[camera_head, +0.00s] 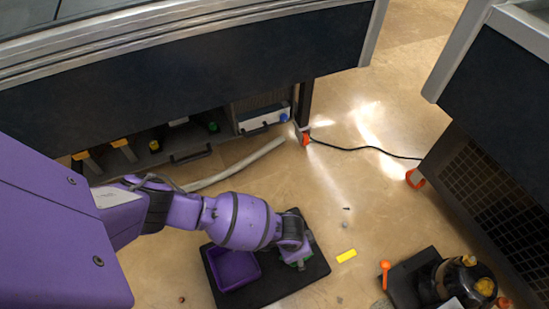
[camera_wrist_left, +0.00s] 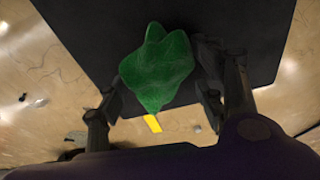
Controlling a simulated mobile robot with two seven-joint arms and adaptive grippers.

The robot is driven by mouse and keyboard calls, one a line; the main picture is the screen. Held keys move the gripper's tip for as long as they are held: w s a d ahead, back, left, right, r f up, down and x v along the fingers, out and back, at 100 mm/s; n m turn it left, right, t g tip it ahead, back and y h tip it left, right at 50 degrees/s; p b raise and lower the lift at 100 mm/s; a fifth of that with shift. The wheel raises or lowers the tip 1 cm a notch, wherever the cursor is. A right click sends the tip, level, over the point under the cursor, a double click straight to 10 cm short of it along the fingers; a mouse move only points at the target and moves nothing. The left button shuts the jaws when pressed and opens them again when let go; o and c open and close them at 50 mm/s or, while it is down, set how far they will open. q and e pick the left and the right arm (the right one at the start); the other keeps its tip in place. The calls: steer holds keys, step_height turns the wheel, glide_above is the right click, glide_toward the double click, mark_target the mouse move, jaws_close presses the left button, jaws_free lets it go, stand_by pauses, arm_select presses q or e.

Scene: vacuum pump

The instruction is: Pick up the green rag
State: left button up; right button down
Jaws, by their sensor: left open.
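The green rag (camera_wrist_left: 158,68) is a crumpled, pointed piece of cloth in the left wrist view, in front of the black mat (camera_wrist_left: 255,45). My left gripper (camera_wrist_left: 163,88) is open, with one finger on each side of the rag; I cannot tell whether they touch it. In the head view my left gripper (camera_head: 298,260) is over the right part of the black mat (camera_head: 300,288) and hides most of the rag. My right gripper is not in view.
A purple tray (camera_head: 234,270) sits on the mat left of my gripper. A yellow block (camera_head: 346,256) lies on the floor to the right. A pump (camera_head: 465,284) stands at the lower right. A black cable (camera_head: 365,149) crosses the floor; equipment frames stand behind.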

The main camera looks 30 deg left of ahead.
arm_select(q)
steer(key=shift+w+d+r, duration=0.1)
steer(key=shift+w+r, duration=0.05)
steer(key=shift+w, duration=0.05)
steer(key=c, duration=1.3)
steer(key=shift+o, duration=0.2)
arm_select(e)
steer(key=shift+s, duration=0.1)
arm_select(q)
steer(key=shift+r, duration=0.1)
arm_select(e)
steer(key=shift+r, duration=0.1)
